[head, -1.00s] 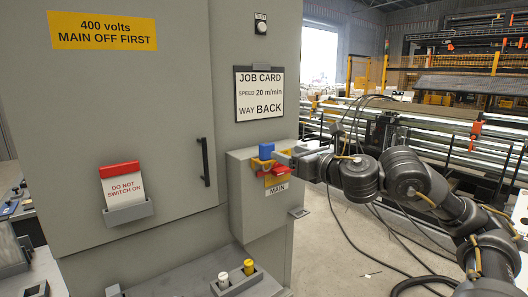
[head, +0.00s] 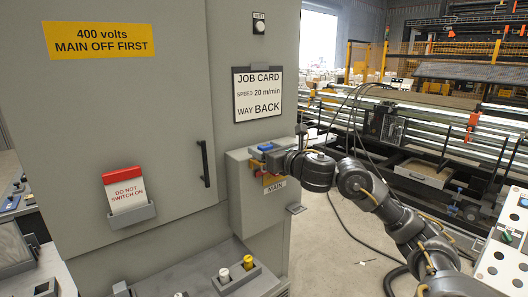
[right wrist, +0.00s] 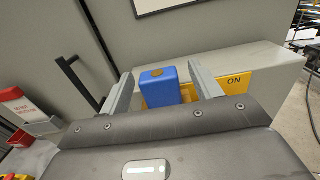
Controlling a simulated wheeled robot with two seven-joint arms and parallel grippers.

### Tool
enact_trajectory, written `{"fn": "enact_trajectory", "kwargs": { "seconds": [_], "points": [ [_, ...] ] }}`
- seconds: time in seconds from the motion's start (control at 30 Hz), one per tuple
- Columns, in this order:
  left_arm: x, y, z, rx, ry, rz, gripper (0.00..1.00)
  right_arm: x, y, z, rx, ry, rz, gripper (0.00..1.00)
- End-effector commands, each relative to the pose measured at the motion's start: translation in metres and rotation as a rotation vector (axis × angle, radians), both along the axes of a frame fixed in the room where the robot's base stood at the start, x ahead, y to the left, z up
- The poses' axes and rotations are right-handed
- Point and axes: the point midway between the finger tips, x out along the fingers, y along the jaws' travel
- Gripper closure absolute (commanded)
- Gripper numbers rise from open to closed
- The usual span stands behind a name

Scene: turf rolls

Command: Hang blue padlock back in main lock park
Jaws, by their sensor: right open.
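The blue padlock (head: 265,147) is at the main switch on the grey box, in front of its yellow plate. My right gripper (head: 268,156) is at the padlock and partly covers it in the head view. In the right wrist view the padlock (right wrist: 160,88) stands between the two open fingers, with a visible gap on each side. The yellow plate (right wrist: 236,82) marked ON is behind it. The MAIN label (head: 275,187) is below the switch. I cannot tell whether the padlock's shackle is through anything. My left gripper is not in view.
A small grey bracket (head: 297,209) sticks out low at the box's right side. The cabinet door has a black handle (head: 205,163) and a DO NOT SWITCH ON card (head: 126,193) in a holder. White and yellow knobs (head: 224,275) stand on the ledge below.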

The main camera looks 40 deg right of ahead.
Motion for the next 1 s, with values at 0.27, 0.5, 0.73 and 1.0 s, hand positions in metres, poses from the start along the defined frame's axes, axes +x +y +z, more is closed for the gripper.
{"fn": "enact_trajectory", "kwargs": {
  "seconds": [0.27,0.5,0.73,1.0],
  "points": [
    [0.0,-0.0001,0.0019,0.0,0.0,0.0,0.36,0.0069,0.0,-0.0005,-0.003,0.0,0.001,0.36],
    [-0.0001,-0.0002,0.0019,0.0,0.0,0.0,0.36,0.0069,0.0001,-0.0006,-0.002,0.001,0.001,0.61],
    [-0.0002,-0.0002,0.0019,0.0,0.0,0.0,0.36,0.0068,0.0001,-0.0001,-0.002,0.0,0.001,0.87],
    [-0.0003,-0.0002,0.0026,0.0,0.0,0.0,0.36,0.0068,0.0,0.0031,-0.001,-0.002,0.001,0.87]
  ]
}}
